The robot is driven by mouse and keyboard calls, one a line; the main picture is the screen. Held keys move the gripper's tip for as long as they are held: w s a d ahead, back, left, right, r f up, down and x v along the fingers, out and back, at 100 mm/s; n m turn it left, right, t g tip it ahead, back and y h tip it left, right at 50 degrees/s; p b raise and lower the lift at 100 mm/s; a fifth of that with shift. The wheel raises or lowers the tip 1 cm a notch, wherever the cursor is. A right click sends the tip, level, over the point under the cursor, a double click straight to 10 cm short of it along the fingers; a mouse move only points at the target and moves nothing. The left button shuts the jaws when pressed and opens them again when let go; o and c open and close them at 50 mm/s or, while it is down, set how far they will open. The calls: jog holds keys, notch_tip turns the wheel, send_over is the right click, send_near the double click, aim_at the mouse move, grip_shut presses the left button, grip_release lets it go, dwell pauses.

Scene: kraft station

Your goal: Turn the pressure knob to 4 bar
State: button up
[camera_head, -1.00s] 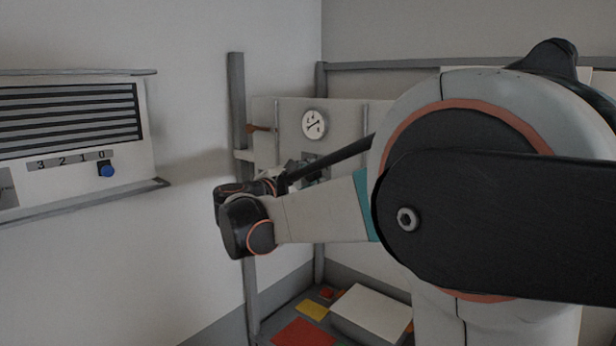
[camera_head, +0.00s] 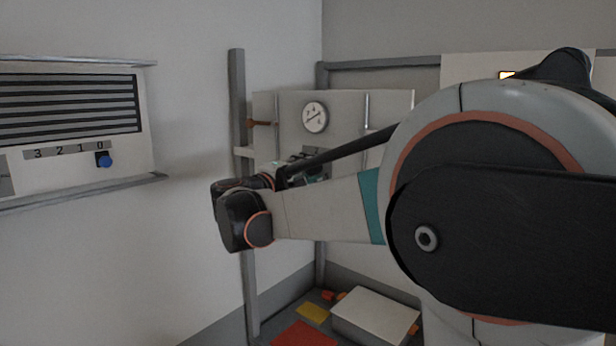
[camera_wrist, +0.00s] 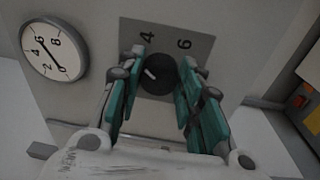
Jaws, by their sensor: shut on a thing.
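The black pressure knob (camera_wrist: 158,76) with a white pointer mark sits on a grey scale plate (camera_wrist: 192,42) in the wrist view. The plate shows the numbers 4 and 6; the white mark points up and to the left in that view, near the 4 side. My gripper (camera_wrist: 160,80) is shut on the knob, its teal-padded fingers on both sides of it. In the head view my gripper (camera_head: 300,172) is at the panel (camera_head: 345,110), and the knob is hidden. A round white gauge (camera_wrist: 54,50) sits left of the plate; it also shows in the head view (camera_head: 315,117).
A wall unit (camera_head: 75,120) with a blue knob (camera_head: 104,160) and a 3-2-1-0 scale is at the left. Below the panel are a white box (camera_head: 372,315), a red sheet (camera_head: 304,335) and a yellow sheet (camera_head: 313,312). A grey post (camera_head: 238,110) stands beside the panel.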

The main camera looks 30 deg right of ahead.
jog(key=shift+f+m+g+b, duration=0.15)
jog(key=shift+m+b, duration=0.25)
jog(key=shift+m, duration=0.8)
jog(key=shift+f+m+g+b, duration=0.15)
jog(key=shift+m+b, duration=0.25)
jog(key=shift+m, duration=0.8)
jog(key=shift+r, duration=0.1)
jog(key=o, duration=1.1)
jog(key=shift+c, duration=0.2)
jog(key=shift+a+r, duration=0.1)
jog(key=v, duration=1.2)
jog(key=shift+f, duration=0.25)
